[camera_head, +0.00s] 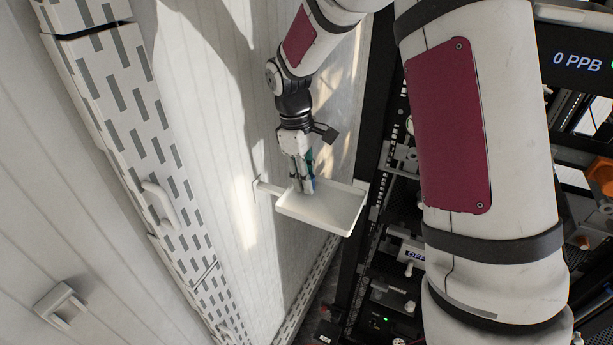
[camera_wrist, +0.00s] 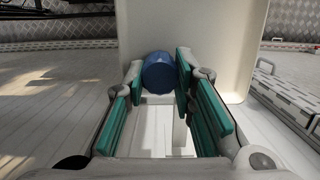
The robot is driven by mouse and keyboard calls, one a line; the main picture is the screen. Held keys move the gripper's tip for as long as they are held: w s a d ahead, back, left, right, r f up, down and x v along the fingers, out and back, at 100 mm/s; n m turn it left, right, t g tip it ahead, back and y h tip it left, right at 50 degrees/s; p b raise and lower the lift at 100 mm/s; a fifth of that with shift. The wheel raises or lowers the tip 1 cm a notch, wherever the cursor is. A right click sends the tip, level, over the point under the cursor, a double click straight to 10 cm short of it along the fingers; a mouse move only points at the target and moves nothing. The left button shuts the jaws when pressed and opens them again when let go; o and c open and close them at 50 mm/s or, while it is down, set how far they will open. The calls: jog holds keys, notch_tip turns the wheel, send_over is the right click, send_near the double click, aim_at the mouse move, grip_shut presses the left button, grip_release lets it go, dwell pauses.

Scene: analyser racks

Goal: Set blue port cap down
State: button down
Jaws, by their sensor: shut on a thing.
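The blue port cap (camera_wrist: 160,74) is between the fingertips of my gripper (camera_wrist: 160,78) in the wrist view, with a teal pad against each side. The jaws are shut on it. In the head view my gripper (camera_head: 304,186) points down over the left part of a white tray (camera_head: 325,212). The cap is small there and mostly hidden by the fingers. The tray also shows in the wrist view (camera_wrist: 228,45), behind the cap. I cannot tell whether the cap touches the tray's floor.
The tray has a low raised rim and sits on a bracket between the white panelled wall (camera_head: 225,130) and the black analyser rack (camera_head: 385,200). The rack with its fittings is close on the right. A slotted white rail (camera_head: 125,95) runs down the left.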

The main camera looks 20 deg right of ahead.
jog(key=shift+f, duration=0.1)
jog(key=c, duration=1.6)
grip_release()
jog(key=shift+c, duration=0.2)
notch_tip(320, 180, up, 11)
jog(key=w+a+b, duration=0.1)
jog(key=b, duration=0.2)
jog(key=s+r+m+t, duration=0.3)
jog(key=s+r+m, duration=0.1)
jog(key=s+r, duration=0.5)
jog(key=s+d+f+m+t+y, duration=0.1)
jog(key=s+m, duration=0.4)
jog(key=s, duration=0.8)
jog(key=shift+s+f+t, duration=0.4)
jog(key=shift+f+t, duration=0.3)
jog(key=shift+t, duration=0.7)
